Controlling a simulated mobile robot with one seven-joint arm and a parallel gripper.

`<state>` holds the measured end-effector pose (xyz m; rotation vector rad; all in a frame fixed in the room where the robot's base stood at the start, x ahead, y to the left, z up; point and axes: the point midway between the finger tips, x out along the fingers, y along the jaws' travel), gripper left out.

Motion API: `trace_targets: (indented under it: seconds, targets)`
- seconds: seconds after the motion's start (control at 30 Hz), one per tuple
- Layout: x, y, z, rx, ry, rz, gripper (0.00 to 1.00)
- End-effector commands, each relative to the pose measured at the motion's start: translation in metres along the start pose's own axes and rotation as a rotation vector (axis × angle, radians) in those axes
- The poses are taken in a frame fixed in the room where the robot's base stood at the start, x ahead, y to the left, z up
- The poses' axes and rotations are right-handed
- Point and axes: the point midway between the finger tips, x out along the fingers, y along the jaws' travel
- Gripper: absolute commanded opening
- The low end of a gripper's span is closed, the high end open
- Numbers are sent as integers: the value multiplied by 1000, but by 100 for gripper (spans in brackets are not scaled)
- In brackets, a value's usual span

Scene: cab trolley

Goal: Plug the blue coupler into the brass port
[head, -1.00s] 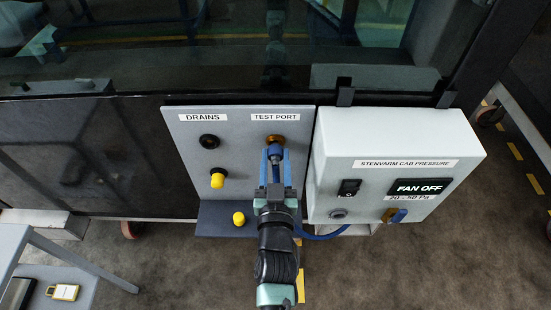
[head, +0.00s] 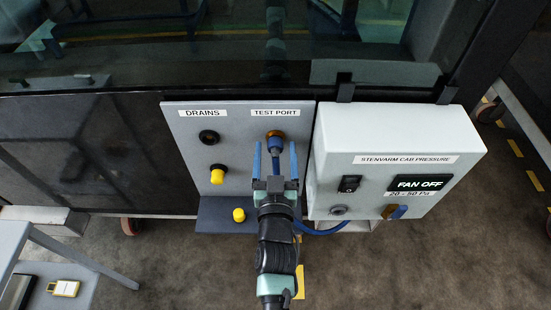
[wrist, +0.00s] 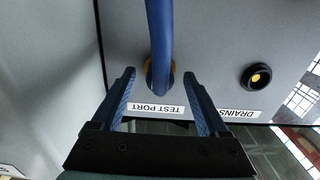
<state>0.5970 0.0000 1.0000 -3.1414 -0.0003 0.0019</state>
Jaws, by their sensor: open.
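The brass port (head: 275,134) is an orange-gold ring under the TEST PORT label on the grey panel. Its rim also shows in the wrist view (wrist: 147,66), partly hidden by the blue hose (wrist: 160,35). The blue coupler (head: 276,147) sits at the port's mouth, in line with it and seemingly touching; how deep it sits I cannot tell. My gripper (head: 275,148) is open, with one blue finger on each side of the coupler and a visible gap to each. In the wrist view my gripper (wrist: 158,78) shows its fingers spread either side of the hose end.
A black drain port (head: 209,137) and a yellow-capped one (head: 218,176) are left of the test port. A loose yellow cap (head: 239,215) sits on the ledge (head: 212,222). The pressure box (head: 335,140) stands close on the right, its display reading FAN OFF.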

Motion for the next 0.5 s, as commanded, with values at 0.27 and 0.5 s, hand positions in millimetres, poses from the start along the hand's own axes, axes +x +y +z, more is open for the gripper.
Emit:
trace_targets:
  seconds: [0.27,0.5]
  targets:
    - [-32,1,1,-1,-3,1,77]
    - [-77,0,2,0,-2,0,77]
